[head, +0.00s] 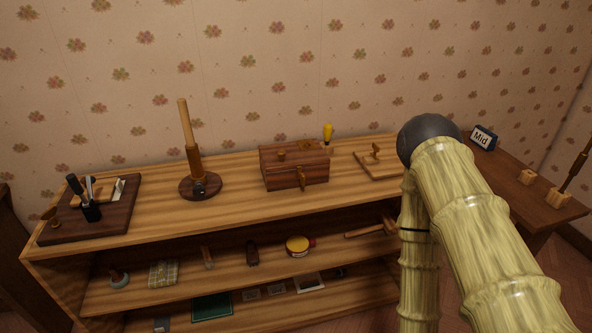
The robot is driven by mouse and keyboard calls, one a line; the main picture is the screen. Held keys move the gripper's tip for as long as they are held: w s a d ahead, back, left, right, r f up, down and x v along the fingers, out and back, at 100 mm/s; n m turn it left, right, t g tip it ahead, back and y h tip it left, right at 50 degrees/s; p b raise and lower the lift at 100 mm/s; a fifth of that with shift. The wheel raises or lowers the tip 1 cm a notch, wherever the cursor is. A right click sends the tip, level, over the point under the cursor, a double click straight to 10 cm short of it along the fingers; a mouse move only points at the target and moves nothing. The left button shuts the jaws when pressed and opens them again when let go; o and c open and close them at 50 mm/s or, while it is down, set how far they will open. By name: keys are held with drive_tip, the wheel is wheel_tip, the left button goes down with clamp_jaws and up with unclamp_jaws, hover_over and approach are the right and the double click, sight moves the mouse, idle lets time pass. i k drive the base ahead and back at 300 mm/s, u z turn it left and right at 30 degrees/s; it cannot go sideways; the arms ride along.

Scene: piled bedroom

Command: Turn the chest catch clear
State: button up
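The chest (285,175) is a small reddish-brown wooden box on the top of the long wooden shelf unit, near its middle. Its lid looks shut, and a small round knob sits on top of the lid. The catch (302,180) is a small brass-coloured piece on the chest's front, right of centre. It appears to hang roughly upright across the front; its exact angle is too small to tell. My gripper is not in view. Only my arm shows at the right, apart from the chest in the picture.
A post on a round base (200,186) stands left of the chest. A dark board with tools (110,222) lies farther left. A yellow-handled tool (328,133) is behind the chest's right end, and a light wooden board (377,167) lies to its right. The shelf top (250,215) before the chest is clear.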

sight(300, 175)
drive_tip(key=k, duration=0.5)
drive_tip(key=u, duration=0.95)
drive_tip(key=i, duration=0.2)
